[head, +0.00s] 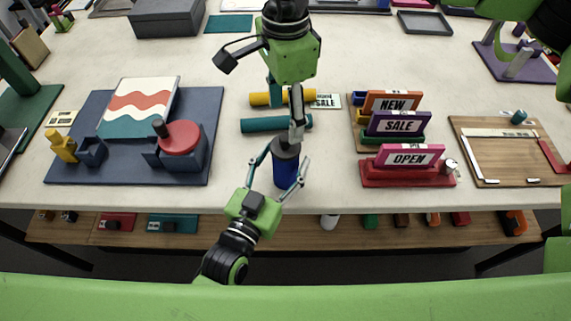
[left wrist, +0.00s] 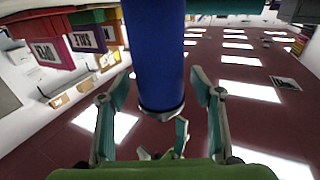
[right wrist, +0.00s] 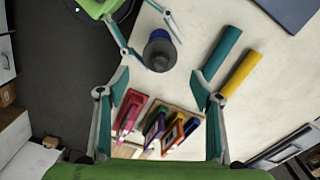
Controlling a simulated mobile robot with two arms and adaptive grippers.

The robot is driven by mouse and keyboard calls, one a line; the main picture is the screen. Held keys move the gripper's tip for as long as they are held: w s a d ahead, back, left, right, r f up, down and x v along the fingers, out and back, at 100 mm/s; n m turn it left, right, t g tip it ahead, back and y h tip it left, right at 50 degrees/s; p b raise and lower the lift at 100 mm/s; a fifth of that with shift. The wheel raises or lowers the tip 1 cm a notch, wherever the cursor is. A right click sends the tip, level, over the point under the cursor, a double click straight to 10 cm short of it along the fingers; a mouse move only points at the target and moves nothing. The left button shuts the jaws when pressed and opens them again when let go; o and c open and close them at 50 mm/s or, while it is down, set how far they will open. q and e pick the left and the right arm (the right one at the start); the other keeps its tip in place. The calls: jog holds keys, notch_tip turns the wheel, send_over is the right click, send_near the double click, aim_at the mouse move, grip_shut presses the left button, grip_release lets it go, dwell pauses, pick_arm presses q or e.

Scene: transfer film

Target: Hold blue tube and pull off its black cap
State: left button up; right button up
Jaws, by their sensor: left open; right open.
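The blue tube (head: 286,172) stands upright near the table's front edge, its black cap (head: 285,149) on top. My left gripper (head: 285,164) is open at the tube, one finger showing on either side with gaps. In the left wrist view the blue tube (left wrist: 155,55) rises between and beyond the open fingers. My right gripper (head: 296,112) is open, pointing down above and slightly behind the cap. In the right wrist view the black cap (right wrist: 160,50) lies beyond the space between its fingers (right wrist: 162,80), apart from both.
A teal roll (head: 275,124) and a yellow roll (head: 268,98) lie behind the tube. Sign holders, including a red one (head: 408,173), stand to the right. A navy board (head: 185,178) with a red disc lies left. Bare table lies on both sides of the tube.

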pick_arm(q)
jog(key=shift+w+d, duration=0.35)
jog(key=shift+w, duration=0.3)
